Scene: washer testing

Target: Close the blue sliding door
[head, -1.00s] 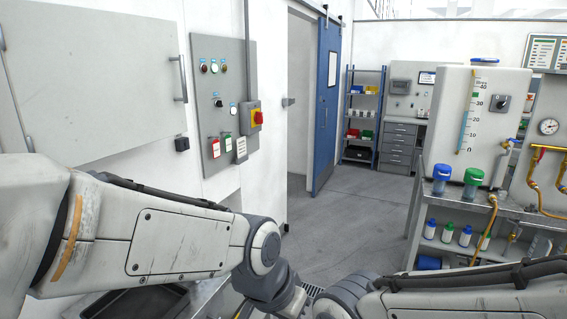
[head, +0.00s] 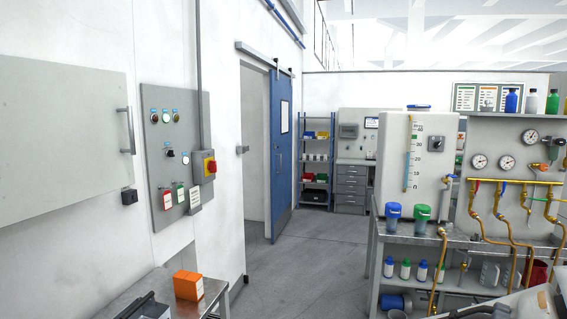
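The blue sliding door (head: 281,155) hangs from an overhead rail (head: 262,56) on the left wall. It stands to the right of the doorway (head: 256,150), which is open with a pale surface showing through it. A dark vertical handle shows on the door's face, and a white notice is fixed near its top. A small grey bracket (head: 242,149) sits on the left side of the door frame. Neither of my grippers is in view. Part of my arm shows at the bottom right corner.
A metal table (head: 213,292) with an orange box (head: 188,285) stands at the lower left. A control panel (head: 176,148) with a red-yellow switch is on the left wall. A bench (head: 376,246) with a tank and brass pipes stands right. Grey floor (head: 305,270) between them is clear.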

